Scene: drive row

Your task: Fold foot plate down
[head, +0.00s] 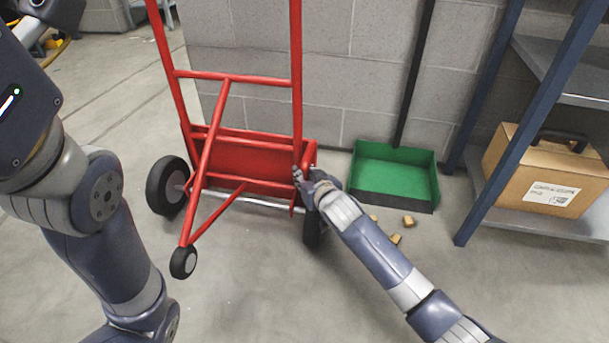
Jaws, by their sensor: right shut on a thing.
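A red hand truck (208,140) stands upright near the wall. Its foot plate (240,158) is the red panel low between the two rails. The panel looks raised, standing roughly along the frame; its exact angle is hard to tell. My right gripper (302,182) is shut at the plate's right edge, by the foot of the right rail. The fingers are small and partly lost against the red parts. My left arm shows at the left, but its gripper is not in view.
The truck has black wheels (167,186) and a small caster (184,262). A green dustpan (393,174) stands right of it, with several small brown blocks (396,239) in front. A blue shelf (490,130) holds a cardboard box (545,172). The front floor is clear.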

